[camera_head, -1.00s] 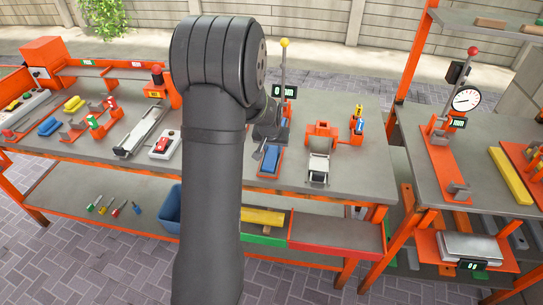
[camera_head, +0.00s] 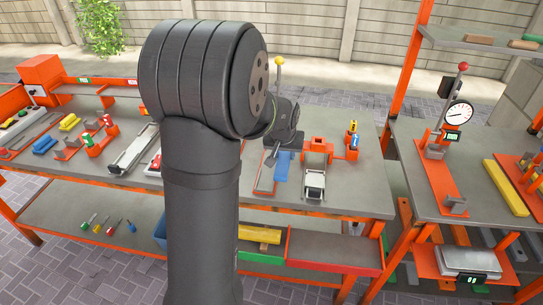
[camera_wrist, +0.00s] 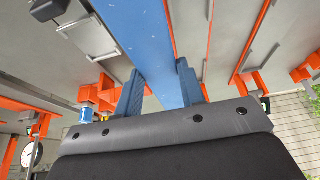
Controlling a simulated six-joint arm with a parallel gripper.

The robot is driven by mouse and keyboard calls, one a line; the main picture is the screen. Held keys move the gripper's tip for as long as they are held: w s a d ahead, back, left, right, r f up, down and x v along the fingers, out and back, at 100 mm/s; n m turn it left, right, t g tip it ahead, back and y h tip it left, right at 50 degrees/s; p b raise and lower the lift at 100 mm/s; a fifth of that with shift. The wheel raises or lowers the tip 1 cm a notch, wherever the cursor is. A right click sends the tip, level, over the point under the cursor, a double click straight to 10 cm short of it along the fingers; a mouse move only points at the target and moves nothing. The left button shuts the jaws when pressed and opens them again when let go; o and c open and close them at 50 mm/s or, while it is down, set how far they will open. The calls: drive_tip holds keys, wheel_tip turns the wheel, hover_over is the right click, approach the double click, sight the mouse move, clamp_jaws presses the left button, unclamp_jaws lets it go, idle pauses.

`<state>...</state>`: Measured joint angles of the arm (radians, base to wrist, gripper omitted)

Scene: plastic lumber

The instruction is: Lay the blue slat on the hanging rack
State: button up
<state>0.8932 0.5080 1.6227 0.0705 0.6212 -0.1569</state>
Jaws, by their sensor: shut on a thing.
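The blue slat (camera_head: 283,167) is held above the bench, just right of the orange-edged tray (camera_head: 265,178). My gripper (camera_wrist: 160,88) is shut on it; in the wrist view the blue slat (camera_wrist: 145,40) runs between the two blue fingers and out of the top of the picture. In the head view my arm hides part of the gripper. A long tray with green and red front sections (camera_head: 320,250) sits below the bench's front edge and holds a yellow slat (camera_head: 260,234). I cannot tell for certain whether this is the hanging rack.
A side bench at right carries a gauge stand (camera_head: 440,150) and another yellow slat (camera_head: 506,187). A scale (camera_head: 468,260) sits lower.

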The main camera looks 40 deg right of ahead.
drive_tip(key=s+d+r+n+y, duration=0.1)
drive_tip(key=s+d+r+n, duration=0.2)
drive_tip(key=s, duration=0.6)
drive_tip(key=s+d+r+n+t, duration=0.1)
drive_tip(key=s+d+r, duration=0.2)
drive_tip(key=s+d, duration=0.35)
drive_tip(key=s+d+r+n+y, duration=0.1)
drive_tip(key=s+d+r+n, duration=0.15)
drive_tip(key=s, duration=0.75)
drive_tip(key=n+g+y, duration=0.1)
drive_tip(key=n+y, duration=0.3)
drive_tip(key=n, duration=0.8)
hover_over(344, 251)
drive_tip(key=s+d, duration=0.1)
wheel_tip(344, 251, down, 21)
drive_tip(key=shift+r+m, duration=0.25)
drive_tip(key=shift+f, duration=0.1)
drive_tip(key=shift+f, duration=4.2)
drive_tip(key=shift+f, duration=0.65)
